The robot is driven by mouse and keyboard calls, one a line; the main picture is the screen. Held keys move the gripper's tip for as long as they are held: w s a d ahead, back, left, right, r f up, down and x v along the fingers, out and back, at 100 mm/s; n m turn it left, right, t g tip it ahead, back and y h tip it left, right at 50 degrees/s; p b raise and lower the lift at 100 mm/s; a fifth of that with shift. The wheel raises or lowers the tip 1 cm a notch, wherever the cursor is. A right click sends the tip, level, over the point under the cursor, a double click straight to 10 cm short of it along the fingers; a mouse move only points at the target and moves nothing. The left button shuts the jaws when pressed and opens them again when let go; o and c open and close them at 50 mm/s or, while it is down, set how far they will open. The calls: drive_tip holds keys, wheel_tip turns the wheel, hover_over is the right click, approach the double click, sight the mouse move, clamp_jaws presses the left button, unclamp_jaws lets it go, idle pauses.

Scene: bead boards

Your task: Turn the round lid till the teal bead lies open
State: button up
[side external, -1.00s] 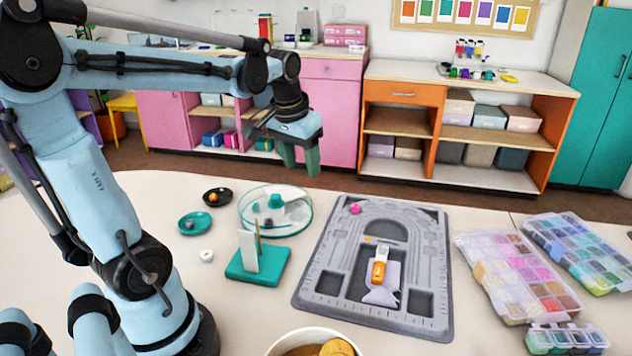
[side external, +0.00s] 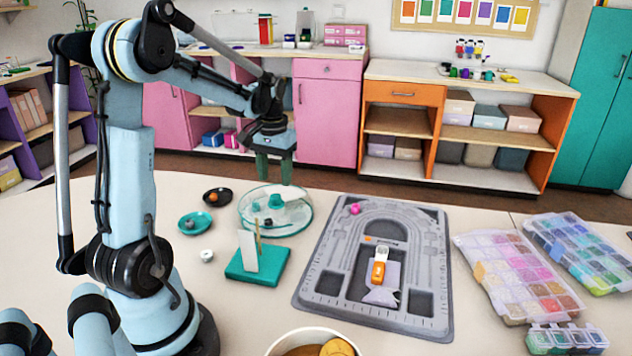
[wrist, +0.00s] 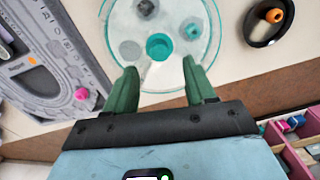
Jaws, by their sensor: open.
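The round lid (side external: 298,213) is a clear, teal-rimmed disc on a shallow round dish, left of the grey board. It also shows in the wrist view (wrist: 178,82), with a round teal knob (wrist: 160,46) near its middle. A teal bead (wrist: 192,30) shows up and right of the knob; I cannot tell whether clear lid covers it. A dark grey bead (wrist: 147,8) and a flat grey round spot (wrist: 130,50) also show. My gripper (side external: 274,172) is open and empty above the lid, its green fingers (wrist: 159,80) pointing down, apart from the knob.
A teal saucer (side external: 182,224) and a black saucer with an orange bead (side external: 213,197) stand left of the lid. A teal stand (side external: 262,273) with an upright white card is just in front. The grey bead board (side external: 325,290) with a pink bead (side external: 354,208) lies right.

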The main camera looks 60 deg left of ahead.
sight(276, 195)
drive_tip(key=shift+f, duration=2.7)
clamp_jaws()
